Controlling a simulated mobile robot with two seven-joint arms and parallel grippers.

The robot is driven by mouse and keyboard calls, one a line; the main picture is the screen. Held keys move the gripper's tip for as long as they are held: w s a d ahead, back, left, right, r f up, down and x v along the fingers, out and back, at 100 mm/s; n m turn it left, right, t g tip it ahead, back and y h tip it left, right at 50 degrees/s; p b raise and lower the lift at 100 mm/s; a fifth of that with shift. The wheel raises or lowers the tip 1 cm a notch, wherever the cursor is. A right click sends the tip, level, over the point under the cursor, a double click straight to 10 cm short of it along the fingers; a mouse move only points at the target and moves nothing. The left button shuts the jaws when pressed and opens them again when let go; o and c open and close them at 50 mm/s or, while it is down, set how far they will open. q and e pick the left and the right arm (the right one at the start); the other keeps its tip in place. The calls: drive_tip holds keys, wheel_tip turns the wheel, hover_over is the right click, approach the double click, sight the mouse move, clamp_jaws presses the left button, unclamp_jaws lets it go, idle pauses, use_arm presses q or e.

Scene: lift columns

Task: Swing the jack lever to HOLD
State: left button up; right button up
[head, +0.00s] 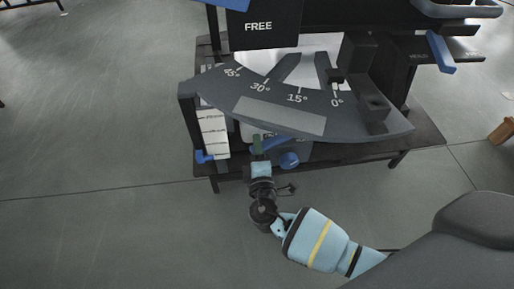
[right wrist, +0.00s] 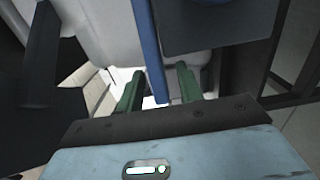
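In the right wrist view the blue bar (right wrist: 149,50) reaches down between the two green fingers. My right gripper (head: 257,146) is below the gauge, at the lever's left end. In the right wrist view the gripper (right wrist: 160,72) is open, with a gap on each side of the bar. A black sign (head: 265,27) reads FREE. My left gripper is out of view.
The dark gauge (head: 222,97), marked 0° to 45°, overhangs the lever. A dark low shelf (head: 425,140) extends right. The grey floor (head: 100,120) at left is clear.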

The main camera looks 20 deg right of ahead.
drive_tip(key=shift+c, duration=0.5)
clamp_jaws()
